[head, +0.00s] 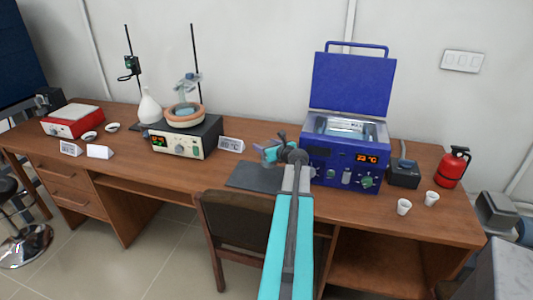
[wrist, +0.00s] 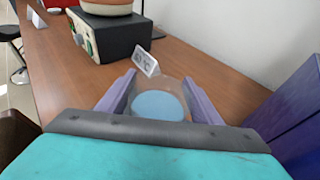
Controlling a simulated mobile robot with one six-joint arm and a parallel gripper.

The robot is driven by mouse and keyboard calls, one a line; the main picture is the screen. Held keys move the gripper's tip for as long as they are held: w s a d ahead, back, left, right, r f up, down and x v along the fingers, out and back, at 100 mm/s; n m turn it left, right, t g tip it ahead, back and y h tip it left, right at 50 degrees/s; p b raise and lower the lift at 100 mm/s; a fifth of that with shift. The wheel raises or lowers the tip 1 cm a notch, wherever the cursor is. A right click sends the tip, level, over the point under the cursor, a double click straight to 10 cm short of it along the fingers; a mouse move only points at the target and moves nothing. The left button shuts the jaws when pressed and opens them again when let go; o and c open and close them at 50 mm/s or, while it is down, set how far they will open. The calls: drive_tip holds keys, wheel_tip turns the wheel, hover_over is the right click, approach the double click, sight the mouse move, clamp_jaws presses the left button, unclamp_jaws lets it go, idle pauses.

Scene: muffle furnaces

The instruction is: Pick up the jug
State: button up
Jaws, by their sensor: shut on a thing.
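The jug (wrist: 160,104) is a clear vessel with pale blue contents, seen in the wrist view between the two purple fingers. My gripper (wrist: 158,82) is shut on it, one finger on each side. In the head view my gripper (head: 268,152) is over the table at the dark grey mat, left of the blue bath; the jug is mostly hidden there by my arm. I cannot tell whether the jug touches the table.
The open blue water bath (head: 340,165) stands close on the right. A hotplate (head: 185,138) with a bowl and a small sign (head: 231,145) stand to the left. White cups (head: 404,207) and a red extinguisher (head: 453,167) are at the right; a chair (head: 238,220) is in front.

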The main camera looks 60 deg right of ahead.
drive_tip(key=shift+r, duration=1.2)
